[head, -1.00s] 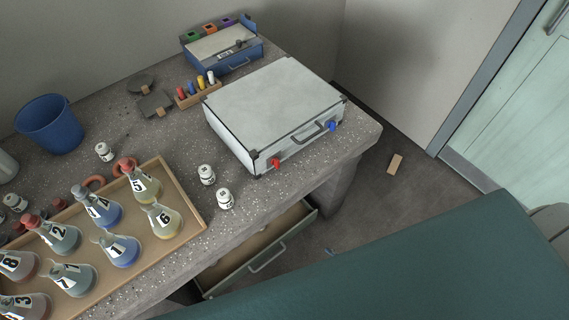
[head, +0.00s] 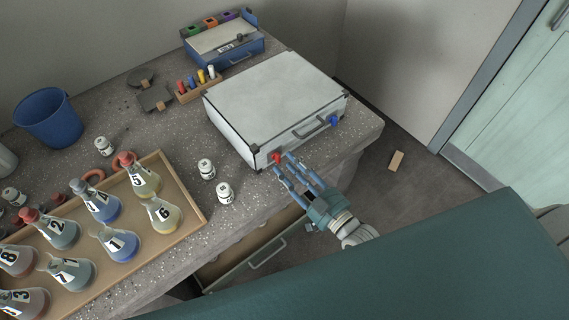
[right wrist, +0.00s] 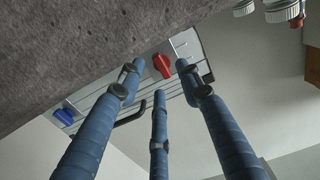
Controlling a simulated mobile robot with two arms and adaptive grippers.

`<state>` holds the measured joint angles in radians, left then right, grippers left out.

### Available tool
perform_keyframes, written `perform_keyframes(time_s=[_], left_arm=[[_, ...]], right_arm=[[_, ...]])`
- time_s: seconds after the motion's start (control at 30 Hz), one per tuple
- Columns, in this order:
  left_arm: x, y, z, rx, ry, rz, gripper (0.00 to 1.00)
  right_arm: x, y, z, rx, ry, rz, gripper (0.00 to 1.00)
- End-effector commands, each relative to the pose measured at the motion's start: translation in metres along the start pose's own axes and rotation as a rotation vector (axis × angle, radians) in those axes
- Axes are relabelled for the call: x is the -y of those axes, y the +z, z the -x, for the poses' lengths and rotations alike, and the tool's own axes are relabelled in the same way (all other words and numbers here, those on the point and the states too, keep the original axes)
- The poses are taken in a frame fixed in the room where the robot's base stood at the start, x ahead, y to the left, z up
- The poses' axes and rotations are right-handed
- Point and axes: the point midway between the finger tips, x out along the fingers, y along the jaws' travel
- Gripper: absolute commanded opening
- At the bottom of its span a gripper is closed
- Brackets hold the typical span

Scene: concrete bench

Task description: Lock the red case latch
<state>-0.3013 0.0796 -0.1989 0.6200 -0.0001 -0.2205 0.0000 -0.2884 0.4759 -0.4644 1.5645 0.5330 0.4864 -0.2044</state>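A white case (head: 272,104) with dark corners lies closed on the bench. Its red latch (head: 277,158) is at the left of its front side and its blue latch (head: 333,120) is at the right. Both also show in the right wrist view, the red latch (right wrist: 162,66) between the fingers and the blue latch (right wrist: 64,116) farther left. My right gripper (head: 284,170) has its blue fingers spread open just in front of the red latch. I cannot tell whether a finger touches it. My left gripper is out of view.
A wooden tray (head: 188,232) of numbered flasks fills the bench's left side. Small white jars (head: 225,193) stand between tray and case. An open drawer (head: 262,262) juts out below the bench. A blue box (head: 222,50) and a bottle rack (head: 190,95) sit behind.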

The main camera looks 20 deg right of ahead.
Motion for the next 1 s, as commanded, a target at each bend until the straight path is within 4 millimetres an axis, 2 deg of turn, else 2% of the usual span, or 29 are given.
perform_keyframes(time_s=[0.03, 0.2, 0.53, 0.7, 1.0], left_arm=[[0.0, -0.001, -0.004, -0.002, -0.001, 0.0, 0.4], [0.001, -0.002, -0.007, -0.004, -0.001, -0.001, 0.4], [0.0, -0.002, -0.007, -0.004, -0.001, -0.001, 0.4], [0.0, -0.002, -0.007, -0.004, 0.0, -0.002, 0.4], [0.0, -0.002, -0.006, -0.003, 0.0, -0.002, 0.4]], right_arm=[[0.0, 0.001, -0.008, -0.003, 0.001, 0.0, 0.35], [0.0, 0.001, -0.022, 0.0, 0.001, -0.001, 0.35], [0.0, 0.001, -0.025, 0.002, 0.001, 0.0, 0.35], [0.0, 0.001, -0.025, 0.002, 0.001, 0.0, 0.02], [0.0, 0.0, -0.025, 0.002, 0.001, 0.011, 0.0]])
